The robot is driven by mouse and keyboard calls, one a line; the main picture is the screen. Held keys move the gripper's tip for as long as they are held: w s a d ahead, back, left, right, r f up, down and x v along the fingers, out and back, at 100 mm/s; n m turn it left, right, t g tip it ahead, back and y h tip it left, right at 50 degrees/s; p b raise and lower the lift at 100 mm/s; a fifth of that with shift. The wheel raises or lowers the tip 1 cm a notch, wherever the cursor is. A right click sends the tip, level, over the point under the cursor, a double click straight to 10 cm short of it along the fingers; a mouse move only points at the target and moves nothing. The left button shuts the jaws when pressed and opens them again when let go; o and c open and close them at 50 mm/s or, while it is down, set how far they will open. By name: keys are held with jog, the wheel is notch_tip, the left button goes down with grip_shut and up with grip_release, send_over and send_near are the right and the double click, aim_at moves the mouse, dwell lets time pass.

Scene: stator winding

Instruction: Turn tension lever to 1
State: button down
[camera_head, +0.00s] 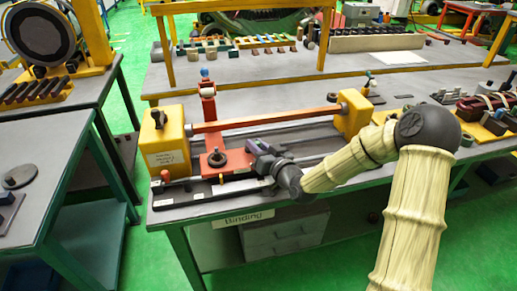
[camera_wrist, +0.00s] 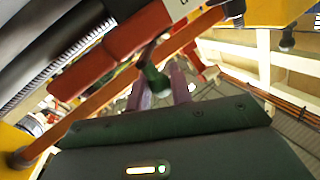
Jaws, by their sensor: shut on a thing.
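The winding machine has a yellow end block (camera_head: 163,143) at left and another (camera_head: 355,112) at right. A red carriage (camera_head: 222,163) with an upright red post sits between them. My gripper (camera_head: 257,152) is at the right side of this carriage. In the wrist view, the tension lever, a dark stem with a green knob (camera_wrist: 155,80), stands between the two purple fingers of my gripper (camera_wrist: 161,88). The fingers are closed on the knob. In the head view the lever is hidden by my gripper. I cannot read any position number on it.
A long red bar (camera_head: 265,120) runs between the end blocks, above the carriage. A grey rail (camera_head: 300,143) lies behind my gripper.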

jog(key=m+h+b, duration=0.1)
jog(key=a+m+t+h+b, duration=0.1)
jog(key=h, duration=0.1)
jog(key=s+m+t+h+b, duration=0.1)
jog(key=shift+a+f, duration=0.15)
jog(key=shift+a+m+t+h+b, duration=0.25)
jog(key=shift+m+h+b, duration=0.45)
jog(key=shift+h, duration=0.4)
jog(key=shift+a+m+t+h+b, duration=0.1)
jog(key=shift+m+t+h+b, duration=0.25)
jog(key=shift+m+h+b, duration=0.55)
jog(key=shift+r+h, duration=0.2)
jog(key=shift+h, duration=0.2)
jog(key=c, duration=1.3)
grip_release()
jog(key=shift+s, duration=0.1)
jog(key=s+d+b, duration=0.1)
jog(key=s+b, duration=0.2)
jog(key=s, duration=0.9)
jog(key=shift+d+f+b, duration=0.2)
jog(key=shift+d+b, duration=0.05)
jog(key=shift+b, duration=0.1)
